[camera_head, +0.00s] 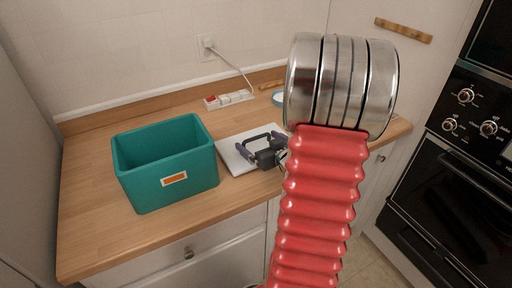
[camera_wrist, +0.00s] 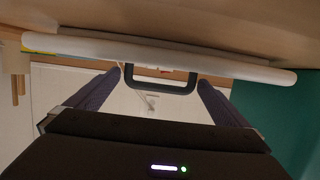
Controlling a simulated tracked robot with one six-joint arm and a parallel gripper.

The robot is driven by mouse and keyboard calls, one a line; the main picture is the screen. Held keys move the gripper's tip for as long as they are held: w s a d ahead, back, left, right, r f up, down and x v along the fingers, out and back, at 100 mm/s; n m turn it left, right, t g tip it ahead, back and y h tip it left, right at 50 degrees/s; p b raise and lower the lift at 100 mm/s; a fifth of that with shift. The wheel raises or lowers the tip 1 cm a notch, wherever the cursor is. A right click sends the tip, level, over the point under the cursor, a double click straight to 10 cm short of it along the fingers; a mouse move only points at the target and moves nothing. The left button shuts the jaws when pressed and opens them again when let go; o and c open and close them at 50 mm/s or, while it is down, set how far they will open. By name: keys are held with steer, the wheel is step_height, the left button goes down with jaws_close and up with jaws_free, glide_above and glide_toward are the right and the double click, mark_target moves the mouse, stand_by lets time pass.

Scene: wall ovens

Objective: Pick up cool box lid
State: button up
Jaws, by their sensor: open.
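The cool box lid (camera_head: 232,159) is a flat white slab on the wooden counter, just right of the open teal cool box (camera_head: 168,168). In the wrist view the lid (camera_wrist: 70,45) shows nearly edge-on, with a dark loop handle (camera_wrist: 160,87) standing out from it. My gripper (camera_head: 262,143) is over the lid at its handle. In the wrist view my gripper (camera_wrist: 160,78) is open, with one purple finger near each end of the handle. I cannot tell whether the fingers touch it. The gripper partly hides the handle in the head view.
A power strip (camera_head: 229,99) with a cable lies at the back of the wooden counter (camera_head: 92,220). A black wall oven (camera_head: 450,190) stands at right. The counter left of the teal box is clear.

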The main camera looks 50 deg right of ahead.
mark_target(260, 148)
steer(key=c, duration=1)
steer(key=shift+c, duration=0.2)
steer(key=shift+r, duration=0.15)
step_height(260, 148, up, 10)
stand_by(0.4)
stand_by(0.4)
